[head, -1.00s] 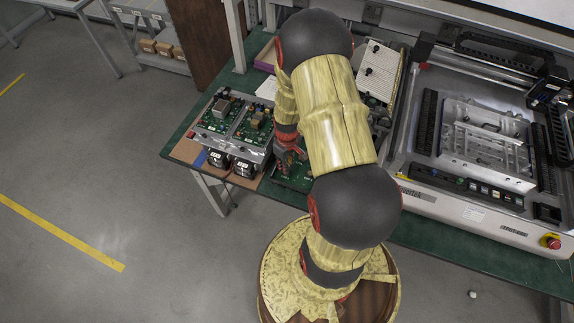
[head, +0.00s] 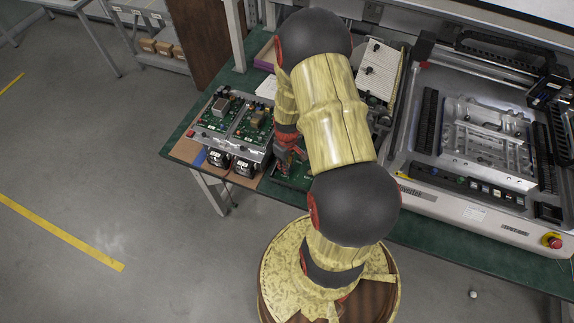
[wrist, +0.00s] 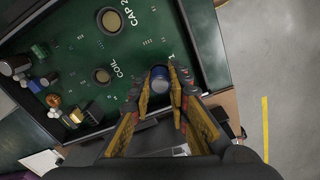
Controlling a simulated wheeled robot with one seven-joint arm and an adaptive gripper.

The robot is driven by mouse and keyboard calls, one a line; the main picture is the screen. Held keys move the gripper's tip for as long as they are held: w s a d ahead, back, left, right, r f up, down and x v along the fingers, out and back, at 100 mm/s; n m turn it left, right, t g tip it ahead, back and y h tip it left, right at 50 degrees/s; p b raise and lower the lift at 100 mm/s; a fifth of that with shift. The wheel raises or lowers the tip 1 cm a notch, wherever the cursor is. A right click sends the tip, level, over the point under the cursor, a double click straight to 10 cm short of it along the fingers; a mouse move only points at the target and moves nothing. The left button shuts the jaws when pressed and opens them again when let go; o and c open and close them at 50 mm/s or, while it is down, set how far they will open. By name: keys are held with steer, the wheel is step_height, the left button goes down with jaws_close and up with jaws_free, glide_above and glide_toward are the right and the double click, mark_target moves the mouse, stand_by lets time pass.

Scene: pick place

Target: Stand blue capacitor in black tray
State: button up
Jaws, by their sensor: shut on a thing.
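In the wrist view my gripper (wrist: 161,86) is shut on the blue capacitor (wrist: 160,86), a short can seen from its end between the fingertips. The capacitor is over the near edge of a green board (wrist: 150,50) marked COIL and CAP 2, with a dark border (wrist: 203,45) along its right side. I cannot tell whether the capacitor touches the board, or for certain whether that dark border is the black tray's wall. In the head view my gripper (head: 288,158) is low over the bench, left of my arm, and the capacitor is not discernible.
Several components (wrist: 50,85) stand at the left of the green board in the wrist view. A large machine (head: 480,150) fills the bench's right side. My arm hides the middle.

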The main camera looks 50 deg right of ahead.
steer(key=o, duration=0.9)
steer(key=shift+c, duration=1)
steer(key=shift+c, duration=0.7)
steer(key=shift+r+p, duration=2.5)
steer(key=shift+r, duration=1.05)
